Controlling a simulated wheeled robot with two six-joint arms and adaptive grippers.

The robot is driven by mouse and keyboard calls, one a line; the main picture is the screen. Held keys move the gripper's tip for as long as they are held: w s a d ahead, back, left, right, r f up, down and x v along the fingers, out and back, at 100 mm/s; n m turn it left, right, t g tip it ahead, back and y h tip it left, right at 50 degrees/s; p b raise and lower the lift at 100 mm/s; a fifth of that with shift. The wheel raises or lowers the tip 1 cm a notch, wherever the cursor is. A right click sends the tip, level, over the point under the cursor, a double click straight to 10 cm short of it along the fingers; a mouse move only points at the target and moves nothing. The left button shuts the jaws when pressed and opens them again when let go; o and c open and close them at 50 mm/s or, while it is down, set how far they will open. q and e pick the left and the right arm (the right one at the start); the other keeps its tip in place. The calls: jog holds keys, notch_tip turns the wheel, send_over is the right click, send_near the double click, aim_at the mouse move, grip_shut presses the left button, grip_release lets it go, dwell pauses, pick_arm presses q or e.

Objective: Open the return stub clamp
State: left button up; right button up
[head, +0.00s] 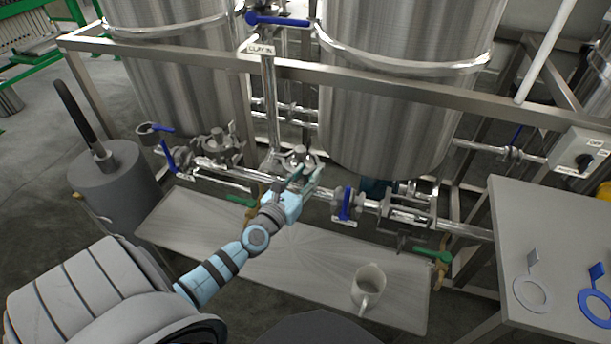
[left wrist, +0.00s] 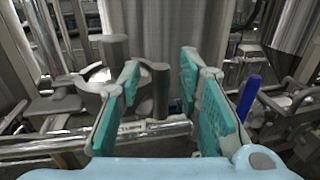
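My left gripper (head: 306,178) reaches in from the left over the pipe run in front of the tanks. In the left wrist view its teal-padded fingers (left wrist: 165,95) are open. A grey metal clamp (head: 298,156) with an upright knob is just beyond the fingertips in the head view. Another clamp (head: 218,145) sits farther left on the pipe. I cannot tell which clamp is the return stub's. My right gripper is not in view.
Blue-handled valves (head: 346,204) and a green-handled valve (head: 432,255) stand along the pipes. A frame rail (head: 380,85) crosses above. A cup (head: 369,284) stands on the low metal tray (head: 230,262). A grey table (head: 550,225) with ring-shaped tags is at right.

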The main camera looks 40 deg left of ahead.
pick_arm(q)
grip_shut()
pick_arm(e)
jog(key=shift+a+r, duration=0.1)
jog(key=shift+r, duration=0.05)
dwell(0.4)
